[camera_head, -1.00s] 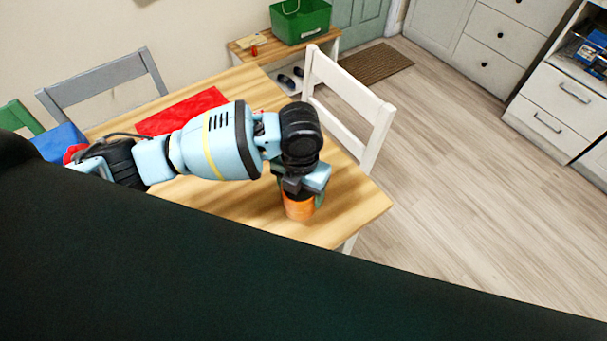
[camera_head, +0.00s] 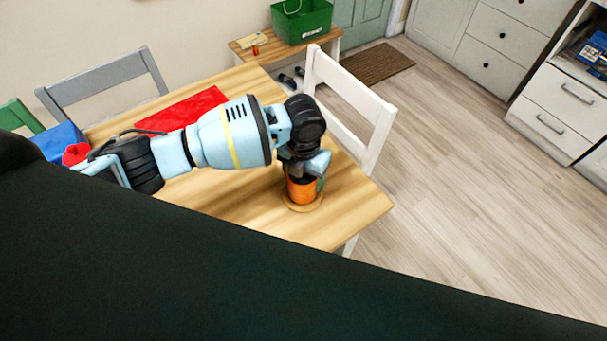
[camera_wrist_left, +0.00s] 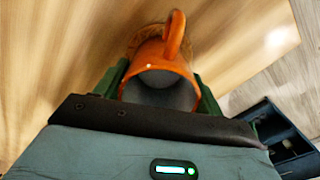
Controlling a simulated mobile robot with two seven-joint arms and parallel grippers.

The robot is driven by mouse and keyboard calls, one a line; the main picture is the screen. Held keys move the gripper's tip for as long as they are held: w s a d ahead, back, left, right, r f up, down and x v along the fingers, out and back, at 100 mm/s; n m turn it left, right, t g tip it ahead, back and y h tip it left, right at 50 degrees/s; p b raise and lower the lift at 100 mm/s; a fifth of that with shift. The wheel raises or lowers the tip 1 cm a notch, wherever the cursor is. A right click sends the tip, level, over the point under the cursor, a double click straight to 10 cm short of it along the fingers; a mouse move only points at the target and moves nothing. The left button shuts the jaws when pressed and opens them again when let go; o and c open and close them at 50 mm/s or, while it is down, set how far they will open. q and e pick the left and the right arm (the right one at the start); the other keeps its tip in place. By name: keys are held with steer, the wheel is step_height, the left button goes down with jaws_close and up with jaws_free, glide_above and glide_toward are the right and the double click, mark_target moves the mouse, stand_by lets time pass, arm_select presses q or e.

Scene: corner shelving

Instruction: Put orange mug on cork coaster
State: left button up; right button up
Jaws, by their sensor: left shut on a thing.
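The orange mug (camera_head: 302,192) is upright near the table's right corner in the head view. The round cork coaster (camera_head: 309,208) shows as a rim around and below the mug's base; I cannot tell whether the mug touches it. My left gripper (camera_head: 303,180) is shut on the mug from above. In the left wrist view the orange mug (camera_wrist_left: 160,63) sits between the green fingers of my left gripper (camera_wrist_left: 160,90), its handle pointing up in the picture. Part of the coaster (camera_wrist_left: 145,38) shows behind it. My right gripper is not in view.
The wooden table (camera_head: 255,212) is bare around the mug. A red cloth (camera_head: 185,110) and a blue box (camera_head: 58,142) lie farther left. A white chair (camera_head: 355,105) stands close to the table's right edge, a grey chair (camera_head: 105,82) behind it. A dark body part of mine covers the lower view.

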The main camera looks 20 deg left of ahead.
arm_select(q)
steer(key=shift+f, duration=0.25)
steer(key=o, duration=1.2)
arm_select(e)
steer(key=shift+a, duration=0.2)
arm_select(q)
steer(key=shift+r, duration=0.15)
steer(key=shift+r, duration=0.3)
step_height(320, 180, up, 12)
steer(key=shift+f+p, duration=0.25)
steer(key=shift+p, duration=0.1)
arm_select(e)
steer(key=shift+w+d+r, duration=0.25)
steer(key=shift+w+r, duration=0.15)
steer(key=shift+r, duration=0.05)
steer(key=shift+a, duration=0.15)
